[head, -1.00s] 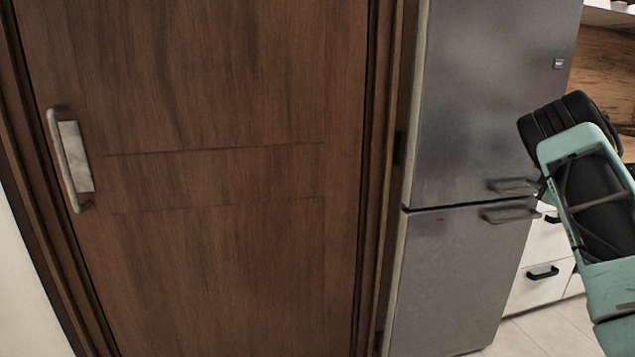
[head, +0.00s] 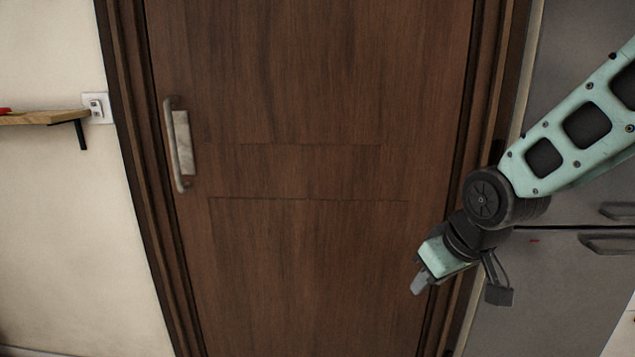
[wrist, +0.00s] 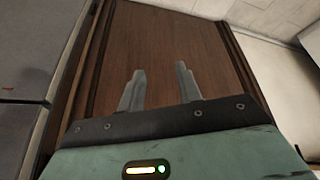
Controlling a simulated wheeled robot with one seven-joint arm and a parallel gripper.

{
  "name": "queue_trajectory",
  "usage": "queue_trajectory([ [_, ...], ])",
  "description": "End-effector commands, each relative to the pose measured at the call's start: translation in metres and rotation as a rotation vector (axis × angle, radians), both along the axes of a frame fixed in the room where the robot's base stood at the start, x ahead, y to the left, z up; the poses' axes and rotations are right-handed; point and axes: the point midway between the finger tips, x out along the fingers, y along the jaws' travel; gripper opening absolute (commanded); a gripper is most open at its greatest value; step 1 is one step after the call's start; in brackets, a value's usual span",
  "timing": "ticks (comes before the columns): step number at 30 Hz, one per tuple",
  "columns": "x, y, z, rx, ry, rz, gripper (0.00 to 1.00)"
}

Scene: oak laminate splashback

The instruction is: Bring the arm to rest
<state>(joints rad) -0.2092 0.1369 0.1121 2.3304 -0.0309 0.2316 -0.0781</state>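My gripper (head: 424,280) hangs at the end of my teal and black arm, right of centre in the head view. It points down and to the left, in front of the right side of a brown wooden door. In the wrist view my gripper (wrist: 160,78) shows two grey fingers standing apart. Only the brown door shows between them, so it is open and empty. The arm is bent at its black wrist joint, and its upper part runs out of the head view at the right.
The brown door (head: 290,260) is shut, with a metal handle (head: 174,145) on its left side. A steel fridge (head: 560,275) stands to the right, behind my arm. At the left are a wooden shelf (head: 40,118) and a wall switch (head: 97,107) on a pale wall.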

Motion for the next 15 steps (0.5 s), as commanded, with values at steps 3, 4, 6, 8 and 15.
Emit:
queue_trajectory([
  [3, -0.071, 0.035, -0.001, -0.015, 0.125, 0.087, 0.34],
  [4, -0.086, 0.040, -0.002, -0.022, 0.153, 0.104, 0.34],
  [6, -0.121, 0.049, -0.003, -0.042, 0.213, 0.143, 0.34],
  [8, -0.149, 0.053, -0.004, -0.063, 0.259, 0.173, 0.34],
  [15, -0.231, 0.051, 0.009, -0.151, 0.398, 0.256, 0.34],
])
